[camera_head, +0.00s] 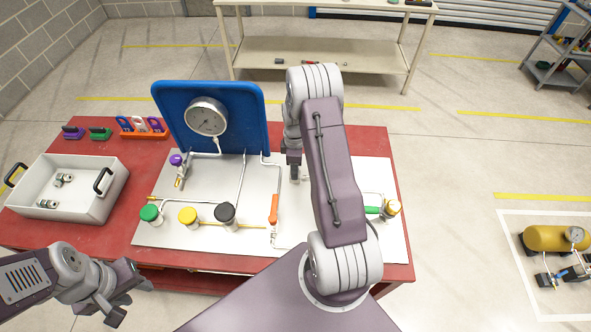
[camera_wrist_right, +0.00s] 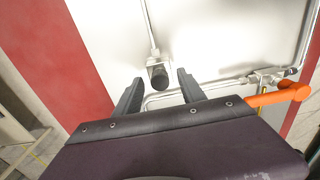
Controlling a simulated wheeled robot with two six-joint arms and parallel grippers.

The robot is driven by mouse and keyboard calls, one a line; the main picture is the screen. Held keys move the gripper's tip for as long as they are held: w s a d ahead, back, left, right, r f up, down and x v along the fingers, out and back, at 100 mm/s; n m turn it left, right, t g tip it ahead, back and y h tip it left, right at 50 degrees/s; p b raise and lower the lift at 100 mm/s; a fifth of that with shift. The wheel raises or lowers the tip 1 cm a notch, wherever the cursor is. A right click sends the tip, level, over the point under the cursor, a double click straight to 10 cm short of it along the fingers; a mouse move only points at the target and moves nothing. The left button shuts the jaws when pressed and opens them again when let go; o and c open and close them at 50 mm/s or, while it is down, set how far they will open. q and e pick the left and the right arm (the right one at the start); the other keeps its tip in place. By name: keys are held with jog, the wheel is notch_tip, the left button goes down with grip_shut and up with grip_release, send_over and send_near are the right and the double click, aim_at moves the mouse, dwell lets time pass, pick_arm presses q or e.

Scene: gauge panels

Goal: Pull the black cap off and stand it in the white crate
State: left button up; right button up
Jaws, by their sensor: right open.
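The black cap (camera_wrist_right: 158,76) is a short dark cylinder on a metal fitting at a pipe's end in the right wrist view. My right gripper (camera_wrist_right: 157,95) is open, its two fingers on either side of the cap with gaps showing; I see no grip on it. In the head view my right gripper (camera_head: 293,168) hangs over the white board, and the arm hides the cap. The white crate (camera_head: 102,208) with black handles stands at the left of the red table, holding metal fittings. My left gripper (camera_head: 128,301) is open and empty in front of the table.
Green (camera_head: 149,212), yellow (camera_head: 188,215) and black (camera_head: 225,212) round knobs line the board's front. An orange lever (camera_head: 273,209) is left of my right arm. A blue panel (camera_head: 250,105) with a gauge (camera_head: 207,117) stands behind. Padlocks (camera_head: 141,127) sit behind the crate.

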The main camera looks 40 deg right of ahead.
grip_shut()
dwell(1.3)
jog(key=shift+r, duration=0.1)
jog(key=shift+r+p, duration=2.45)
jog(key=shift+r, duration=0.5)
